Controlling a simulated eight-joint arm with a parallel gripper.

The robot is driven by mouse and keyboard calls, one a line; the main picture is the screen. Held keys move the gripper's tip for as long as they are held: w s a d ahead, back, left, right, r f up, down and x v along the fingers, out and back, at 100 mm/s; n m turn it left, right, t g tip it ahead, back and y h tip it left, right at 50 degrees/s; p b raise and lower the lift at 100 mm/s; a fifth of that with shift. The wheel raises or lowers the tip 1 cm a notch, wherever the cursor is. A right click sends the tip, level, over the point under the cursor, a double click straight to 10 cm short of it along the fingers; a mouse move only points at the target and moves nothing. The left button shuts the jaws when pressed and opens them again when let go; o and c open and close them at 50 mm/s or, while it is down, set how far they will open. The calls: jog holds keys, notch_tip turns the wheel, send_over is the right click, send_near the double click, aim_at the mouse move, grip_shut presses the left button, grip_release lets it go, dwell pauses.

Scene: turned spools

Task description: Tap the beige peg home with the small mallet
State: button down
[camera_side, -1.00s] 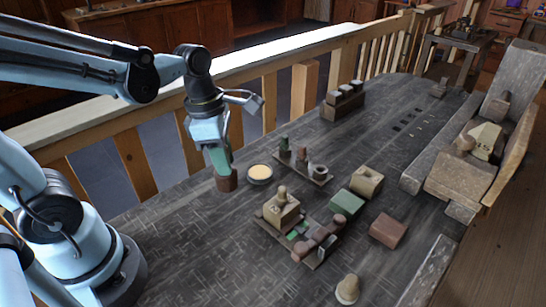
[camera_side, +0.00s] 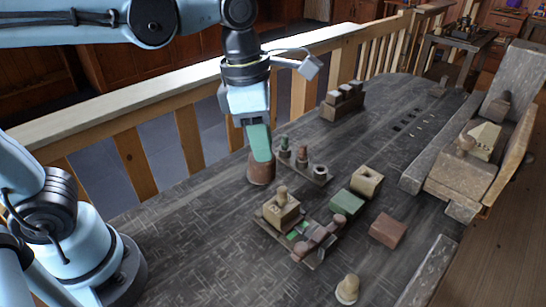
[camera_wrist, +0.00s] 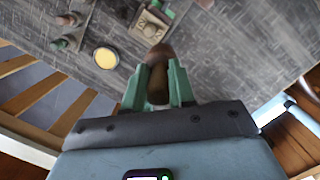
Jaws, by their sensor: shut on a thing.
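My gripper (camera_side: 258,146) has green fingers shut on the small mallet, whose brown head (camera_side: 261,173) hangs below them. In the wrist view the mallet's brown handle (camera_wrist: 158,82) runs between the fingertips (camera_wrist: 158,80). A beige peg (camera_side: 282,192) stands upright in a tan block (camera_side: 283,214) on a low board, right of and nearer the camera than the mallet head. The mallet is apart from the peg. In the wrist view the block (camera_wrist: 141,32) shows just beyond the mallet head. How deep the peg sits is too small to tell.
Small turned pieces stand on a board (camera_side: 318,180) behind the block. A green block (camera_side: 347,203), a tan holed block (camera_side: 367,180) and a reddish block (camera_side: 387,230) lie to the right. A beige knob (camera_side: 347,289) stands in front. A pale round disc (camera_wrist: 106,58) lies beside the mallet.

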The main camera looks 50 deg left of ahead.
jog(key=shift+w+d+f, duration=0.2)
jog(key=shift+w+f, duration=0.2)
jog(key=shift+w, duration=0.25)
jog(key=shift+w+d+f, duration=0.2)
jog(key=shift+w+f, duration=0.15)
jog(key=shift+w, duration=0.25)
jog(key=shift+w+d+f, duration=0.2)
jog(key=shift+w+f, duration=0.2)
jog(key=shift+w, duration=0.25)
jog(key=shift+f, duration=0.15)
jog(key=shift+f, duration=1.4)
jog(key=shift+r, duration=0.1)
jog(key=shift+r, duration=1.05)
jog(key=shift+f, duration=1.4)
jog(key=shift+r, duration=0.1)
